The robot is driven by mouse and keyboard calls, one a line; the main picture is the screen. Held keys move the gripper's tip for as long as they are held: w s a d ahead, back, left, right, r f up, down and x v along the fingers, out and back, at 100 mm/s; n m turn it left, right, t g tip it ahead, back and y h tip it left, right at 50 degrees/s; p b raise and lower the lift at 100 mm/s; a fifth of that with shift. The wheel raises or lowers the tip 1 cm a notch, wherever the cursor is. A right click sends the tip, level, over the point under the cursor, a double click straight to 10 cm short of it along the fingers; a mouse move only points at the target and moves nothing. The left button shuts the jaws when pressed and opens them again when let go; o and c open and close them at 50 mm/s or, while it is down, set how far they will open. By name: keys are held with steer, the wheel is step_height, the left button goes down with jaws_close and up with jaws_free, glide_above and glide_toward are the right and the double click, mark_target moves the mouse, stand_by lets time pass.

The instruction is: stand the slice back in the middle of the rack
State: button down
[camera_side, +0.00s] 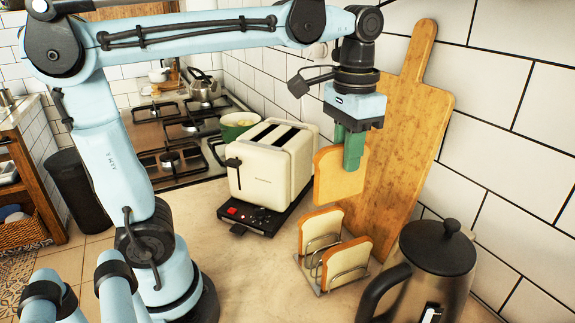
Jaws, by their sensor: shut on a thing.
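My gripper (353,150) is shut on a slice of bread (338,180) and holds it upright in the air. The slice hangs above and slightly behind the wire toast rack (326,263) on the counter, apart from it. The rack holds two other slices: one at the back left (317,228) and one at the front right (347,260). A gap with bare wire loops shows between them. The gripper's green fingers cover part of the held slice's upper right.
A cream toaster (262,165) stands left of the rack. A dark kettle (432,262) stands close at the rack's right. A wooden cutting board (408,140) leans on the tiled wall behind the gripper. The counter (245,270) left of the rack is clear.

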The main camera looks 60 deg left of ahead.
mark_target(319, 199)
step_height(319, 199, down, 17)
steer(key=shift+r, duration=0.1)
stand_by(0.7)
steer(key=shift+f, duration=0.2)
steer(key=c, duration=1.1)
jaws_free()
step_height(319, 199, up, 12)
steer(key=shift+r, duration=0.1)
steer(key=s+f+t, duration=0.1)
steer(key=t, duration=0.1)
steer(key=s+a+f+t, duration=0.2)
steer(key=f+t, duration=0.1)
steer(key=shift+t, duration=0.3)
steer(key=shift+s+a+f+n+t, duration=0.2)
steer(key=shift+a+f+n+t, duration=0.1)
steer(key=shift+f+t, duration=0.4)
steer(key=shift+r, duration=0.15)
